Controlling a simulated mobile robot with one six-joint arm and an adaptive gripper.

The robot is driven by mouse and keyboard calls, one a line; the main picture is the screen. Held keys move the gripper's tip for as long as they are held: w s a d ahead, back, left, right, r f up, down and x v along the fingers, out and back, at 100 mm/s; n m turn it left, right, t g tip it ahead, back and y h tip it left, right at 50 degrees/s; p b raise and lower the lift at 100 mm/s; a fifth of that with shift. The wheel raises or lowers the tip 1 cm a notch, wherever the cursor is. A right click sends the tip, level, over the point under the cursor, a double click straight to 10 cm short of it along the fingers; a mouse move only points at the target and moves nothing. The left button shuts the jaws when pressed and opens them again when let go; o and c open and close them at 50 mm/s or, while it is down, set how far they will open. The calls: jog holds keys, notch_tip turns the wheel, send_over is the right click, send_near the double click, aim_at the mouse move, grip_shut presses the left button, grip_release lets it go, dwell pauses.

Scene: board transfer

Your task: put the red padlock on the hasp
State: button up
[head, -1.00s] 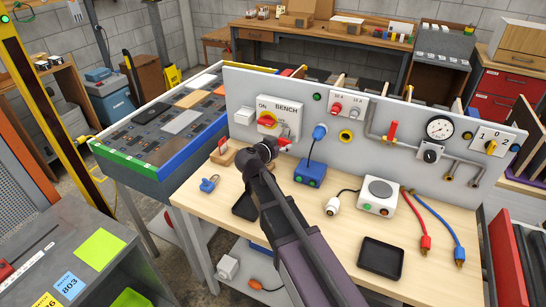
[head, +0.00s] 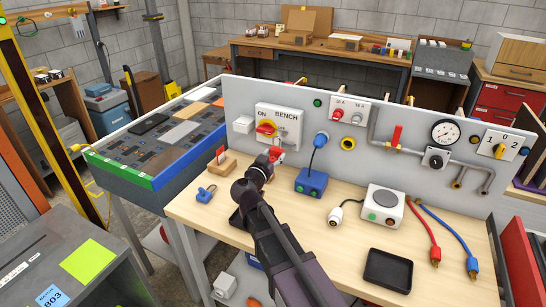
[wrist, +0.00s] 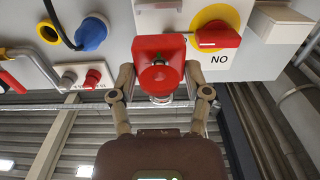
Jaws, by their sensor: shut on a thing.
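The red padlock (wrist: 158,62) is between the two fingers of my gripper (wrist: 160,88) in the wrist view, which shows the wall panel upside down. A short piece of bright metal shows at the padlock's edge. In the head view the padlock (head: 276,154) is a small red shape at the tip of my arm, just below the BENCH switch box (head: 289,119). My gripper (head: 268,163) is shut on it in front of the upright panel. The hasp cannot be made out clearly. Whether the padlock touches the box or hasp cannot be told.
The box carries a red and yellow rotary switch (head: 266,129). A blue padlock (head: 205,193) and a wooden block with a red piece (head: 222,166) are left on the bench. A blue plug box (head: 311,182) stands close to the right. A black tray (head: 388,270) lies at front right.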

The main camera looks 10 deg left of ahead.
aim_at(275, 154)
jog(key=shift+w, duration=0.1)
jog(key=shift+x, duration=2.75)
jog(key=shift+x, duration=1.25)
dwell(0.6)
jog(key=o, duration=1.2)
jog(key=shift+f, duration=0.1)
jog(key=v, duration=1.2)
jog(key=shift+c, duration=0.2)
